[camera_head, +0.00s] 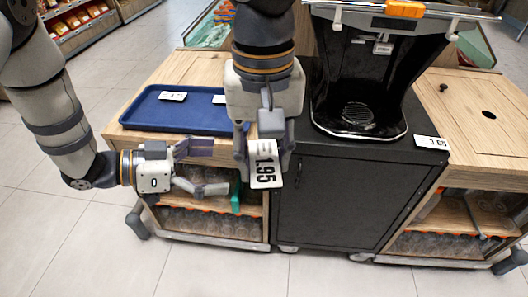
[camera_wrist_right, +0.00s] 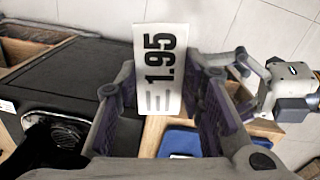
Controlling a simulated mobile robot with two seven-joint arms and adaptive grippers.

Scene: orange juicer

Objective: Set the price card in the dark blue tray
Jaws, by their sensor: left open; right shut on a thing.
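The price card (camera_head: 265,167), white with a black "1.95", is held by my right gripper (camera_head: 264,152). It hangs in front of the wooden counter's edge, right of the dark blue tray. The card (camera_wrist_right: 161,68) also shows upright between the fingers of my right gripper (camera_wrist_right: 160,95) in the wrist view. The dark blue tray (camera_head: 150,118) lies on the left wooden counter, partly hidden by my right arm; a corner of the tray (camera_wrist_right: 178,143) shows in the wrist view. My left gripper (camera_head: 212,168) is open and empty in front of the tray.
A white card (camera_head: 172,96) lies in the tray, and another (camera_head: 219,99) is partly hidden by my right arm. A black juicer (camera_head: 360,75) stands on the dark cabinet (camera_head: 335,195). A further card (camera_head: 431,142) lies right of it. The tray's middle looks clear.

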